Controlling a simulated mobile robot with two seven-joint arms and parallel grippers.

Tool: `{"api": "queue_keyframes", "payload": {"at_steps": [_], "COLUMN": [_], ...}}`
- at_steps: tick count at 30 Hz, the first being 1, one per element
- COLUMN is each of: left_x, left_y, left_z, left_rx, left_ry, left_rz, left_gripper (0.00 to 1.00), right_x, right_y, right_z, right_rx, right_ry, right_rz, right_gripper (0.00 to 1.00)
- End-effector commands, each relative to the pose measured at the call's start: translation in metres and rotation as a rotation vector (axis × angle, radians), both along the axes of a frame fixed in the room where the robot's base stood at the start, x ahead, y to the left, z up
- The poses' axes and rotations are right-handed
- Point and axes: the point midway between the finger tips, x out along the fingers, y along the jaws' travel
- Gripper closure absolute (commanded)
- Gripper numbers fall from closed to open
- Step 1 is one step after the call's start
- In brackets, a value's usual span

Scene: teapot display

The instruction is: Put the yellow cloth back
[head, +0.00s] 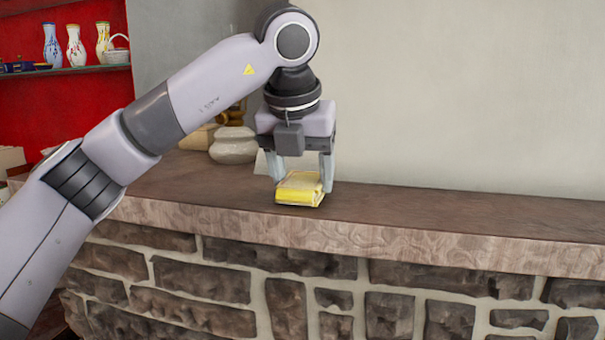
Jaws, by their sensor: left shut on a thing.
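The yellow cloth (300,190) is a small folded bundle, bright yellow at its front edge and paler on top. It is at the brown counter top, near the front edge; I cannot tell if it rests on the surface or hangs just above it. My left gripper (300,176) points down over it from above, its two fingers on either side, shut on the cloth. My right gripper is not in view.
The counter (450,215) has a stone front and is clear to the right. A pale stone-like pot (233,146) stands behind my left arm. A red shelf with several vases (76,46) is at the upper left. A plain wall backs the counter.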

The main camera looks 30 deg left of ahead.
Motion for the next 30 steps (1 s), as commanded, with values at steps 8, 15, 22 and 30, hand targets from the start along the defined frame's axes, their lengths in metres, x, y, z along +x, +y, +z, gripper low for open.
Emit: {"api": "queue_keyframes", "payload": {"at_steps": [8, 15, 22, 30], "left_x": [0.0, 0.0, 0.0, -0.015], "left_y": [0.0, 0.0, 0.0, -0.004], "left_z": [-0.003, -0.002, 0.001, 0.042], "left_rx": [0.0, 0.0, 0.0, 0.001], "left_ry": [0.0, 0.0, 0.0, -0.005], "left_rz": [0.0, 0.0, 0.0, 0.001], "left_gripper": [0.64, 0.1, 0.1, 0.1], "right_x": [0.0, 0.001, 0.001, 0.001], "right_y": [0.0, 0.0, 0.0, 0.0], "right_z": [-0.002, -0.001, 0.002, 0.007], "right_rx": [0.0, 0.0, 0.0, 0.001], "right_ry": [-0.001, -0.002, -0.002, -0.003], "right_rz": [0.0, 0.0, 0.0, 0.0], "right_gripper": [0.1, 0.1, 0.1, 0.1]}}
